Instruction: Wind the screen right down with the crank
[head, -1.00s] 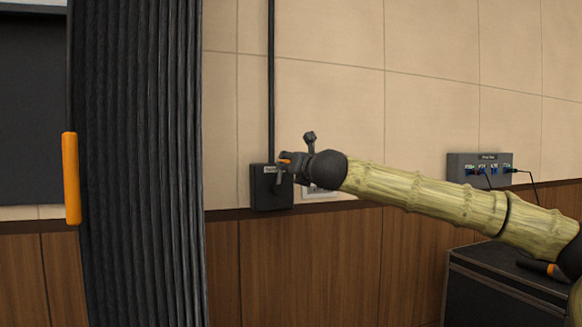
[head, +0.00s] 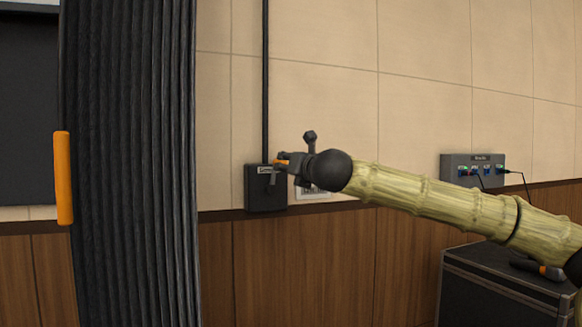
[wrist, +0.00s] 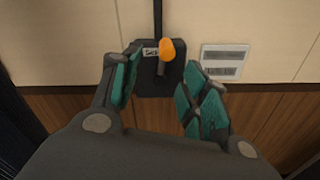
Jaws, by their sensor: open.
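The crank's dark box (head: 265,196) is on the wall at the foot of a black vertical tube. Its orange crank knob (wrist: 167,49) and short dark arm show in the wrist view. My gripper (wrist: 160,78) is open, its teal-padded fingers on either side of the crank in that view. I cannot tell whether a finger touches the knob. In the head view my gripper (head: 290,168) is close in front of the box and partly hides the crank. A pale strip (head: 30,5) over a dark panel (head: 28,110) shows at the far left; I cannot tell which is the screen.
A black pleated curtain (head: 130,170) with an orange handle (head: 63,178) hangs left of the box. A white label plate (wrist: 224,62) is right of it. A grey cabled panel (head: 472,168) and a black case (head: 500,285) are at the right.

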